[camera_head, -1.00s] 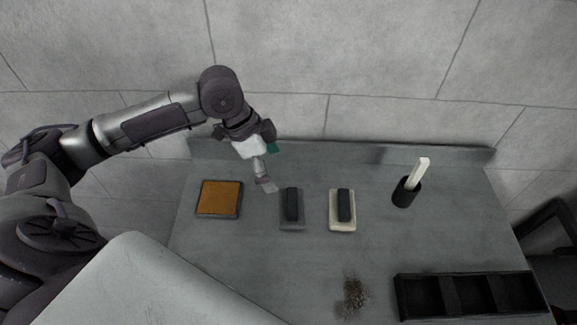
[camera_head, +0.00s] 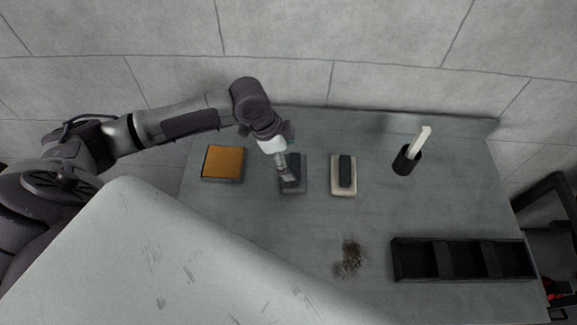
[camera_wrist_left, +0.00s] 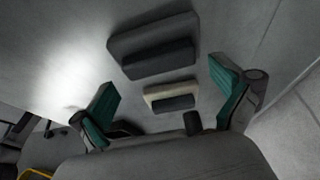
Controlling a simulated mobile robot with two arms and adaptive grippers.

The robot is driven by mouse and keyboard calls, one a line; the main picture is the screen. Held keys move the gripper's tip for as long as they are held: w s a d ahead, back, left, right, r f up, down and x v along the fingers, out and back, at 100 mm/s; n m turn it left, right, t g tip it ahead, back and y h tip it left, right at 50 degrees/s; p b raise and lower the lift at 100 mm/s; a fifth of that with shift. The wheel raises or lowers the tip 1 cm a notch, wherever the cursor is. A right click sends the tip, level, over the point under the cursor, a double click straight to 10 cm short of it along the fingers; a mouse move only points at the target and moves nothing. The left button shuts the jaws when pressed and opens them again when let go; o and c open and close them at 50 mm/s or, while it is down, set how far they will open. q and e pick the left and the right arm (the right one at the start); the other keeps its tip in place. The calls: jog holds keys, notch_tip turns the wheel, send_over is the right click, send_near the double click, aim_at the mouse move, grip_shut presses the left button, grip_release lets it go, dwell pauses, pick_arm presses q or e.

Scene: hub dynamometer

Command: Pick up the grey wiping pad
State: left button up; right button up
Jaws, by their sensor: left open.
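The grey wiping pad (camera_head: 302,176) lies on the table with a dark raised grip on top. My left gripper (camera_head: 288,177) is open and empty, and in the head view it overlaps the left part of the pad. In the left wrist view the grey pad (camera_wrist_left: 125,48) shows ahead of the open teal fingers (camera_wrist_left: 165,88), not between them. I cannot tell the exact height of the gripper above the pad. My right gripper is not in view.
A cream pad with a dark grip (camera_head: 343,189) lies right of the grey pad. An orange-topped pad (camera_head: 223,161) lies left. A black cup (camera_head: 405,162) holds a white-handled tool. A black compartment tray (camera_head: 463,278) and a dark debris patch (camera_head: 350,257) are nearer.

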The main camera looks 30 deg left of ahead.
pick_arm(q)
jog(key=x, duration=0.2)
jog(key=shift+f, duration=0.3)
jog(key=shift+c, duration=0.8)
jog(key=c, duration=0.6)
jog(key=shift+c, duration=0.2)
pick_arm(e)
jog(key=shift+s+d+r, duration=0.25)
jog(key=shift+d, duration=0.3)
pick_arm(q)
jog(key=shift+r, duration=0.1)
notch_tip(320, 180, up, 4)
jog(key=shift+d+r+b, duration=0.1)
jog(key=shift+b, duration=0.35)
jog(key=s+d+r+b, duration=0.1)
jog(key=s+d+r, duration=0.5)
jog(key=d, duration=0.3)
jog(key=shift+d+r, duration=0.35)
jog(key=shift+d, duration=0.05)
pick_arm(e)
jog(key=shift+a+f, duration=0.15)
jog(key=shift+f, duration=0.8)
